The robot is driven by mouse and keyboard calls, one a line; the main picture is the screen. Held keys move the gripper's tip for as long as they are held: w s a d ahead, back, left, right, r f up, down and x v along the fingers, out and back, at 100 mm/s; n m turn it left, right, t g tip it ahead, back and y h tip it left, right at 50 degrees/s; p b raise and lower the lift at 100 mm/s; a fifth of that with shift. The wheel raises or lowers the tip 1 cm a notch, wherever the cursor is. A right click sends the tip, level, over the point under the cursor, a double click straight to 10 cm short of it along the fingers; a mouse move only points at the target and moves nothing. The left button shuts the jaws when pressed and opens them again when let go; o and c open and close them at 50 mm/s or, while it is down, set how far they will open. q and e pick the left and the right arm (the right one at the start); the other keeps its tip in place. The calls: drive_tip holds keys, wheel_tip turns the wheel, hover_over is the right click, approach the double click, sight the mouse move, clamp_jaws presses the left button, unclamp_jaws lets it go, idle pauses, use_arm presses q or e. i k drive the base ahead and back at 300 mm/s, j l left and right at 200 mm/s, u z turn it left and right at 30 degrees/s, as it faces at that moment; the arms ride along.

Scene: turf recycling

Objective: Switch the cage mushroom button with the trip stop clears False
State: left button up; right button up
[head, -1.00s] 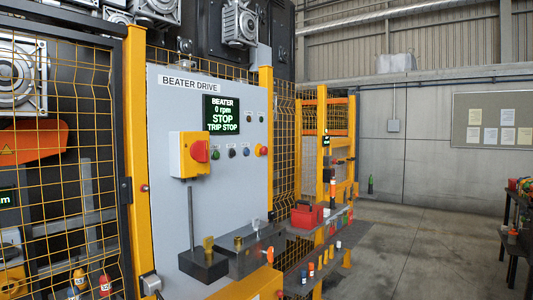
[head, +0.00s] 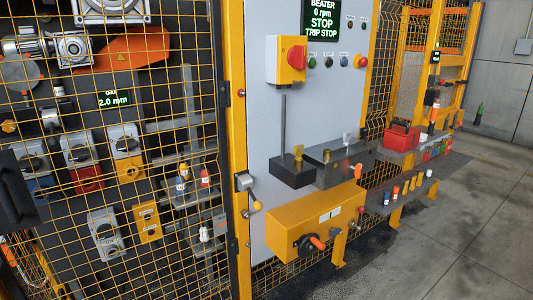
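I cannot tell which control is the cage mushroom button. A large red knob (head: 297,57) sits on a yellow box on the grey beater drive panel (head: 270,120). A smaller red mushroom button (head: 361,61) is at the right of the panel's button row. A small red button (head: 241,93) is on the yellow cage post, and another red button (head: 361,210) is on the orange box's right end. The display (head: 321,19) reads BEATER 0 rpm, STOP, TRIP STOP. Neither of my grippers is in view.
Yellow mesh (head: 140,75) covers the machinery at left, with switches and padlocks there. An orange box (head: 300,222) with a rotary handle (head: 310,243) juts out below the panel. Floor (head: 450,240) at right is clear.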

sight(364, 62)
drive_tip(key=i+l+u, duration=0.35)
drive_tip(key=l, duration=0.25)
drive_tip(key=i+l+u, duration=0.2)
drive_tip(key=l+u, duration=0.2)
drive_tip(key=l, duration=0.25)
